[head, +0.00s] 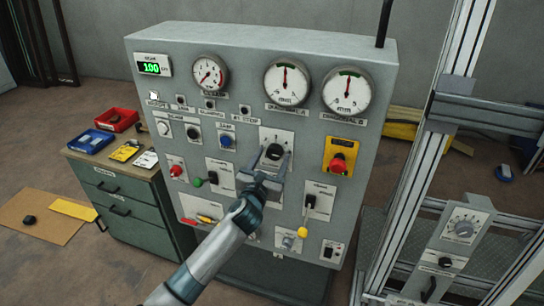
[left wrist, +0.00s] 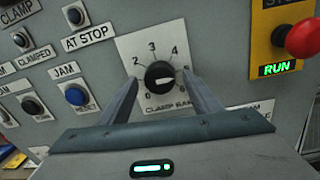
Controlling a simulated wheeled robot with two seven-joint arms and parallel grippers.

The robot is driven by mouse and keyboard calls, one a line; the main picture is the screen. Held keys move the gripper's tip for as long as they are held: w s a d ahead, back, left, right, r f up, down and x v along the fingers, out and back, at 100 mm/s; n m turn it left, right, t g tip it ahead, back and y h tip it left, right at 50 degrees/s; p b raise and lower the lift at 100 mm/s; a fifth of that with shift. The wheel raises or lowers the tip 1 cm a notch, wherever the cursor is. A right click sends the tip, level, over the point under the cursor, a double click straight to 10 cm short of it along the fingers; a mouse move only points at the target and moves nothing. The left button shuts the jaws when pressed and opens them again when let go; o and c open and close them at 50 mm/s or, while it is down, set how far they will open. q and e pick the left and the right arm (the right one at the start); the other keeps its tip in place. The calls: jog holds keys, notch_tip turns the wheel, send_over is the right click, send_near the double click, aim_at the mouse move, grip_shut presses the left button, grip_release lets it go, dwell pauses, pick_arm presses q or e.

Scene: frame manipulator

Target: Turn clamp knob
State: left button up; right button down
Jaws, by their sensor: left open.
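The clamp knob (head: 274,152) is a round black dial on a white scale plate on the grey control panel. In the left wrist view the knob (left wrist: 160,77) sits over a "CLAMP BAR" label, with numbers around it and its white mark pointing right. My left gripper (head: 269,167) is in front of the plate, its fingers pointing at the panel. In the left wrist view the left gripper (left wrist: 162,97) is open, with one finger on each side of the knob's lower part. A gap shows between each finger and the knob. My right gripper is not in view.
A red stop button (head: 338,164) on a yellow plate is right of the knob. A blue button (head: 226,141) is to the left, and a yellow-tipped lever (head: 302,232) is below right. Gauges (head: 288,83) are above. A metal frame (head: 430,150) stands at the right, a drawer cabinet (head: 125,195) at the left.

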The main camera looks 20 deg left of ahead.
pick_arm(q)
jog(key=shift+w, duration=0.1)
jog(key=c, duration=1.1)
